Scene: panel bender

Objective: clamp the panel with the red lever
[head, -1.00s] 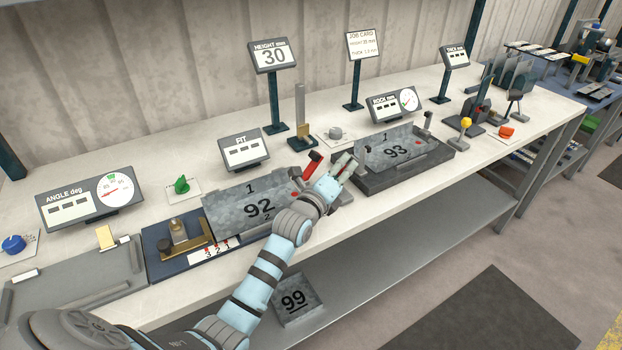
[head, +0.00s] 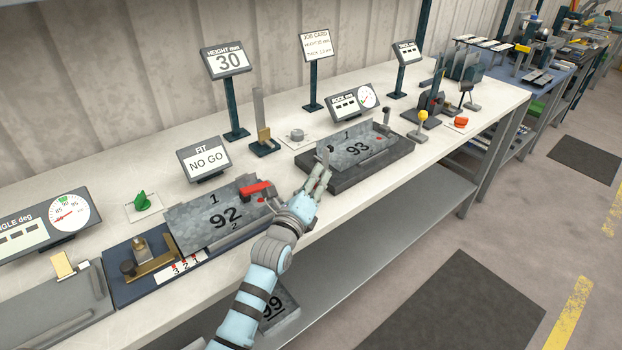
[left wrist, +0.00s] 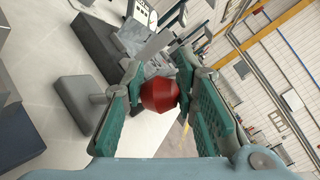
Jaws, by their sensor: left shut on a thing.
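The panel marked 92 (head: 205,232) lies on its fixture at the bench front. A red bar (head: 257,188) lies low across its upper right corner. My left gripper (head: 322,168) is just right of this panel, beside the panel marked 93 (head: 374,151). In the left wrist view my gripper (left wrist: 160,92) is shut on a faceted red lever end (left wrist: 160,95), between its green pads. In the head view the fingers hide this end, and how it joins the red bar cannot be seen. My right gripper is not in view.
The FIT display (head: 204,160) behind the panel reads NO GO. A block with a brass-coloured arm (head: 150,263) stands left of the panel. A yellow-knobbed lever (head: 422,117) stands farther right. The bench front between the two fixtures is narrow.

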